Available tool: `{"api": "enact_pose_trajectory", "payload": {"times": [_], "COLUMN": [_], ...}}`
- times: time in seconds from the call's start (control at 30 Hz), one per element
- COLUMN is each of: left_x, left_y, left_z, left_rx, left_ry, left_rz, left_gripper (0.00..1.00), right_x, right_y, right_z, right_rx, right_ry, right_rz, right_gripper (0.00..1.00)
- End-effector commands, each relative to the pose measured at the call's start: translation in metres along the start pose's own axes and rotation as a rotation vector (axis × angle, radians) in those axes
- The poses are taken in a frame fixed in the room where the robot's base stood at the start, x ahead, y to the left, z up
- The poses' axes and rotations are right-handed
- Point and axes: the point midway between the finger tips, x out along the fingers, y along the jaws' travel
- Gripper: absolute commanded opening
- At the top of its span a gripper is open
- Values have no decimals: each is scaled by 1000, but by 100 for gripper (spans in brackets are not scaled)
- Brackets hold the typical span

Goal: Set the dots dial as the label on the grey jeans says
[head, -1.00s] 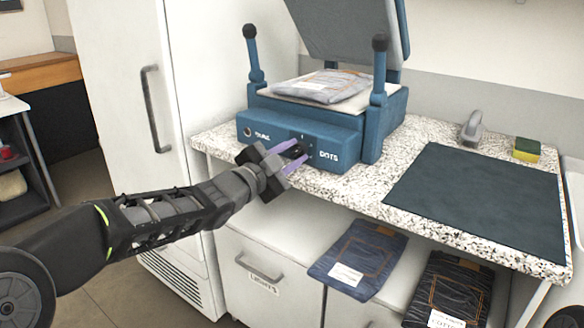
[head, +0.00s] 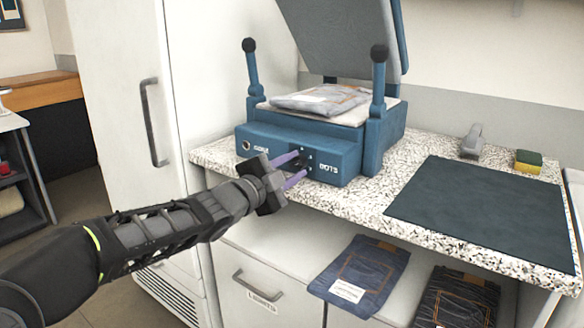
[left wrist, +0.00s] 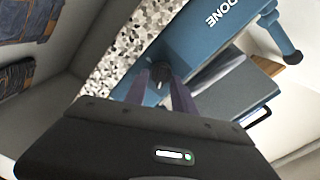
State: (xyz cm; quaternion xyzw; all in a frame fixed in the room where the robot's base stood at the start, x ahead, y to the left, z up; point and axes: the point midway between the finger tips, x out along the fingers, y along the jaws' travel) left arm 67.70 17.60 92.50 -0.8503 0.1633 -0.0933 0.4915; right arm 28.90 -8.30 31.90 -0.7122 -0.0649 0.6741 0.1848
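The dots dial (head: 303,160) is a small dark knob on the front of the blue press (head: 345,155), left of the word DOTS. It also shows in the left wrist view (left wrist: 160,82). My left gripper (head: 302,164) is open, its two purple fingers apart at the front panel near the knob. In the left wrist view the knob appears between the fingertips; I cannot tell whether they touch it. The dial's pointer is too small to read. Folded grey jeans (head: 318,99) lie on the press's pale bed, under the raised lid. I cannot read a label on them.
A dark mat (head: 485,210), grey object (head: 472,142) and sponge (head: 528,160) sit on the speckled counter. A white cabinet (head: 115,90) stands left.

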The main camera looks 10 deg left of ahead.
Motion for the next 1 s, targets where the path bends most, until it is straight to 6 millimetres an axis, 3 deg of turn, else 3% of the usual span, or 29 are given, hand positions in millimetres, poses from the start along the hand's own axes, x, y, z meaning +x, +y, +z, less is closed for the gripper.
{"api": "enact_pose_trajectory", "payload": {"times": [0.2, 0.57, 1.0], "left_x": [0, -6, -69], "left_y": [0, -2, -2], "left_z": [0, 0, 0], "left_rx": [-1, 0, 1], "left_ry": [0, 0, -2], "left_rz": [-1, -3, -2], "left_gripper": [50, 50, 50], "right_x": [0, -1, -10], "right_y": [0, -1, -6], "right_z": [0, 0, 4], "right_rx": [0, -1, -5], "right_ry": [-1, -1, -8], "right_rz": [0, 0, -4], "right_gripper": [36, 36, 36]}}
